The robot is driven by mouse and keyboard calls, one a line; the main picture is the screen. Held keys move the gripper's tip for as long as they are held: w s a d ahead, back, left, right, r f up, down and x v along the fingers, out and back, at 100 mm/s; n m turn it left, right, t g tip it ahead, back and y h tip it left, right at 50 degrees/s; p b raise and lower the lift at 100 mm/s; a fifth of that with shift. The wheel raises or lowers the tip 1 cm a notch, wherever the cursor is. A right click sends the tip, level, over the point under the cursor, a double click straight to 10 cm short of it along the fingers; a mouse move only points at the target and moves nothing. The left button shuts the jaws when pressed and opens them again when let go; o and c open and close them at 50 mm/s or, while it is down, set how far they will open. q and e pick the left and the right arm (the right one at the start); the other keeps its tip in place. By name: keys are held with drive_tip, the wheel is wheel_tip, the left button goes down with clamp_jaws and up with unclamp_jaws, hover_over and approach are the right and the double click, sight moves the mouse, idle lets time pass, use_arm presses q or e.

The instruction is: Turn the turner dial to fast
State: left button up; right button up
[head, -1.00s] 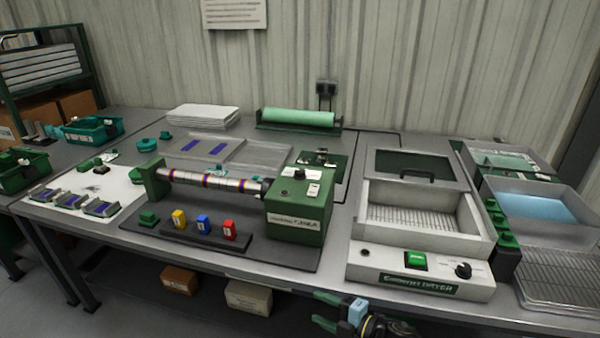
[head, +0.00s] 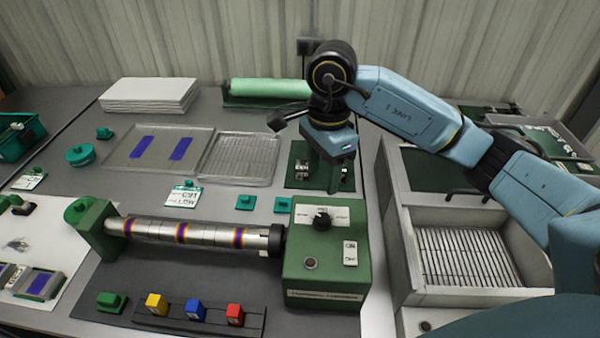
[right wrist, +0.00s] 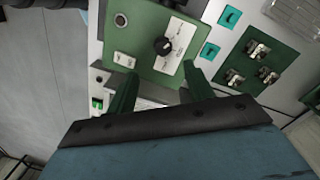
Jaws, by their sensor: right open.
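The turner is a dark green box (head: 325,262) at the right end of a striped metal roller (head: 180,232). On its top is a black dial (head: 321,219) on a white label plate; its marks are too small to read. The dial also shows in the right wrist view (right wrist: 162,46), with a white pointer line. My right gripper (head: 333,188) is above and behind the turner box in the head view, pointing down. In the right wrist view its green fingers (right wrist: 158,84) are apart and empty, with the dial beyond the gap between them. My left gripper is out of view.
A grey dryer (head: 415,285) with an open wire-floored tray stands right of the turner. Coloured blocks (head: 195,312) sit in a rack in front of the roller. A green plate with metal fittings (head: 297,165) lies behind the box, under my gripper.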

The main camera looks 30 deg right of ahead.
hover_over(323, 217)
drive_tip(key=shift+h, duration=0.3)
wheel_tip(323, 217, down, 5)
drive_tip(key=shift+r, duration=0.1)
wheel_tip(323, 217, down, 6)
drive_tip(key=shift+f, duration=0.15)
drive_tip(key=shift+w+f, duration=0.1)
drive_tip(key=shift+f, duration=0.65)
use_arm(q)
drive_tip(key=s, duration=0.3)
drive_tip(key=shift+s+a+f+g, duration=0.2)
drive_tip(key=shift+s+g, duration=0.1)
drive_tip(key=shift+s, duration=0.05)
use_arm(e)
drive_tip(key=c, duration=1)
